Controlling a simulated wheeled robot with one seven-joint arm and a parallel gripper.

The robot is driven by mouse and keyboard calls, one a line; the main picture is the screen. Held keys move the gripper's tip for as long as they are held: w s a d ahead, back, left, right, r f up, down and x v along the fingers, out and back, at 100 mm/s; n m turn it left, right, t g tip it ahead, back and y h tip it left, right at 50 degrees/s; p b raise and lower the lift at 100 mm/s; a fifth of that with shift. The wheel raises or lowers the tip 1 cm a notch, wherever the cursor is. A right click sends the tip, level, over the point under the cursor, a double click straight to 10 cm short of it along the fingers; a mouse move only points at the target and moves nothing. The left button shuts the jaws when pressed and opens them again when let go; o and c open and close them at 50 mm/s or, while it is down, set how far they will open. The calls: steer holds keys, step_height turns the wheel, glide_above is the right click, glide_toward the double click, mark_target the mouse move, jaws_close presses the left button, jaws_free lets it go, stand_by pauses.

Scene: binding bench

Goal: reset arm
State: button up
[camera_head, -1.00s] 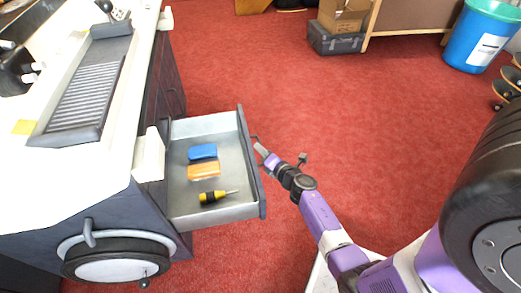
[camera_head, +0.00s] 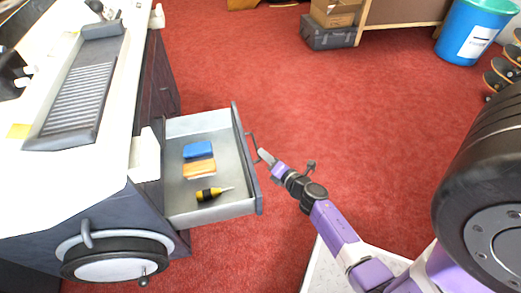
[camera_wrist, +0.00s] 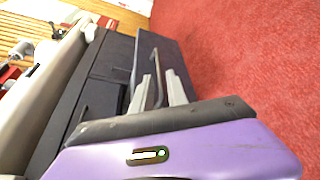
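My gripper (camera_head: 263,156) is just outside the front of the open drawer (camera_head: 238,160), close to its handle (camera_head: 251,145). In the wrist view the two pale fingers of my gripper (camera_wrist: 158,90) stand apart. The handle (camera_wrist: 157,68) shows between them in that picture; I cannot tell whether either finger touches it. The drawer holds a blue block (camera_head: 199,149), an orange-brown block (camera_head: 199,169) and a yellow and black screwdriver (camera_head: 211,194). Nothing is held in my gripper.
The white-topped bench (camera_head: 75,185) with a ribbed grey tray (camera_head: 80,95) stands left, a round wheel (camera_head: 115,262) on its near end. Red carpet (camera_head: 330,110) is clear right of the drawer. A blue bin (camera_head: 467,38) and a dark case (camera_head: 328,33) stand at the back.

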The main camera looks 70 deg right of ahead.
steer(key=shift+s+a+r, duration=0.1)
steer(key=shift+s+a, duration=0.2)
steer(key=shift+s, duration=0.15)
stand_by(0.4)
